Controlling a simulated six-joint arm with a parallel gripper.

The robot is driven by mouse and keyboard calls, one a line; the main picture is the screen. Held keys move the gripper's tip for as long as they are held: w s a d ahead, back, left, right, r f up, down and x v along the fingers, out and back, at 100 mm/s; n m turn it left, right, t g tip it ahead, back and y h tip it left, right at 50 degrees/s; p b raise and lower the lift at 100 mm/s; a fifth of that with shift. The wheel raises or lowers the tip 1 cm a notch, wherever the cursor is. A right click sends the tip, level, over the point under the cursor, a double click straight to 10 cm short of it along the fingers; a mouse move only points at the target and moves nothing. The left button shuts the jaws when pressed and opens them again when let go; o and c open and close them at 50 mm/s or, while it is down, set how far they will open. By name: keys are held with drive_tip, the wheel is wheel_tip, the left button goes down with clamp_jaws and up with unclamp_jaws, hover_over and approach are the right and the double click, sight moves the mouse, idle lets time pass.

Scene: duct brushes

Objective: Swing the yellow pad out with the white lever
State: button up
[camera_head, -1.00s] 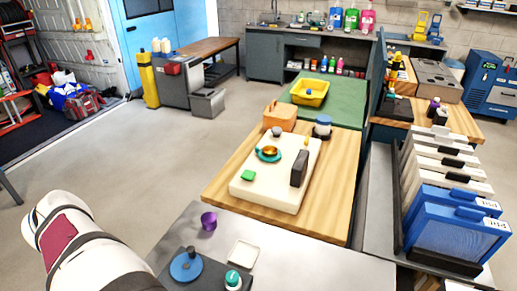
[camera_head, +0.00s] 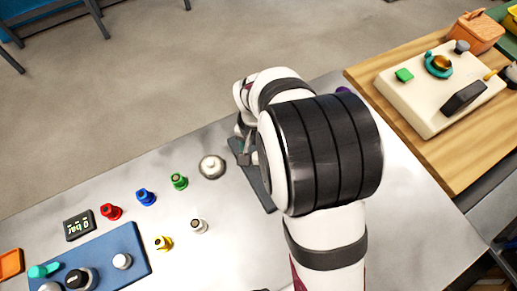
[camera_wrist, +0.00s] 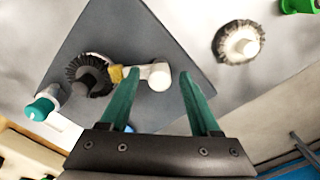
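In the wrist view a white lever (camera_wrist: 159,76) with a rounded end lies over a dark grey plate (camera_wrist: 135,25). A small yellow pad (camera_wrist: 116,74) sits at its left, beside a dark round brush (camera_wrist: 89,74). The pad is partly hidden among these parts. My gripper (camera_wrist: 162,88) has two teal fingers spread apart. The lever's end shows between the fingertips, with space to the right finger; I cannot tell its height relative to them. In the head view my gripper (camera_head: 245,153) is over the dark plate (camera_head: 263,190), and my arm hides the lever and pad.
A teal-topped knob (camera_wrist: 40,108) stands left of the brush. A round white-centred brush (camera_wrist: 240,42) lies right of the plate. Several coloured knobs, including a green one (camera_head: 179,181), and a blue board (camera_head: 95,260) occupy the metal table's left part.

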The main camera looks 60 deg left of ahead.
clamp_jaws()
idle(1.2)
